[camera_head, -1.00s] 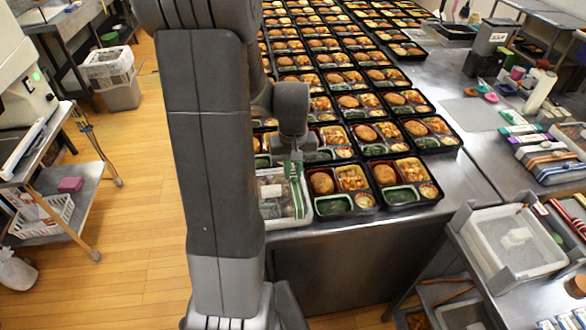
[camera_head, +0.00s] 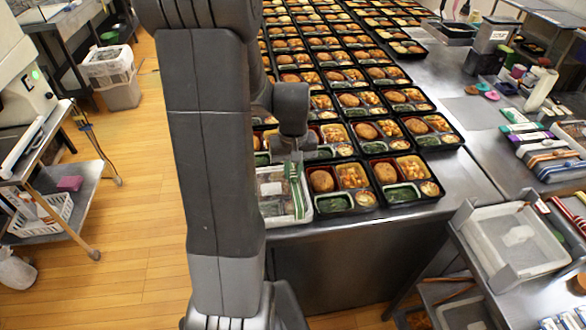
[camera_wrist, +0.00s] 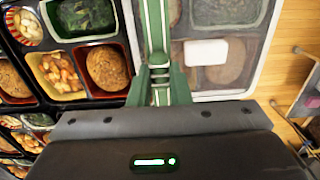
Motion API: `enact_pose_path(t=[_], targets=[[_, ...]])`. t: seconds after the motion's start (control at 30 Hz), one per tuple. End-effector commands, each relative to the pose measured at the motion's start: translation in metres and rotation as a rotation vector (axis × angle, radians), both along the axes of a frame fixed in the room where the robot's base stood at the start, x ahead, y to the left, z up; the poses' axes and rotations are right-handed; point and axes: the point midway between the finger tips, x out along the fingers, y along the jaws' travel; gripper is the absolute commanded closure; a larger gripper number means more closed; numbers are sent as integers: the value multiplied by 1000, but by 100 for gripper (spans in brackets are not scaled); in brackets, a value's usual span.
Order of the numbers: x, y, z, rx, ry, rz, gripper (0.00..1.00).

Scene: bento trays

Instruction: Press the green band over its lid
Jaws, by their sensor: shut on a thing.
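The green band (camera_wrist: 153,25), green with pale stripes, runs along one long side of a lidded bento tray. It also shows in the head view (camera_head: 298,188). The translucent lid (camera_wrist: 225,75) covers the tray, and a white label lies on it; in the head view the lid (camera_head: 271,189) is at the table's front left corner. My gripper (camera_wrist: 160,78) is shut on the green band at the lid's edge. In the head view my gripper (camera_head: 296,156) is small and partly hidden. I cannot tell whether the band touches the lid along its whole length.
Open filled bento trays (camera_head: 338,203) stand close beside the lidded one, with rows of others behind. The steel table (camera_head: 350,245) ends just in front and to the left. Wooden floor (camera_head: 125,235) lies beyond. A side bench (camera_head: 530,195) with supplies stands at the right.

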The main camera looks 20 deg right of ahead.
Motion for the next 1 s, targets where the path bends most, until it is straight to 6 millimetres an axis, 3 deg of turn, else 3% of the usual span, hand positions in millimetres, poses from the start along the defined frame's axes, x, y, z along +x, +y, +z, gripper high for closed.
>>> enact_pose_path(t=[1.0], targets=[[0,0,-30,0,1,0,100]])
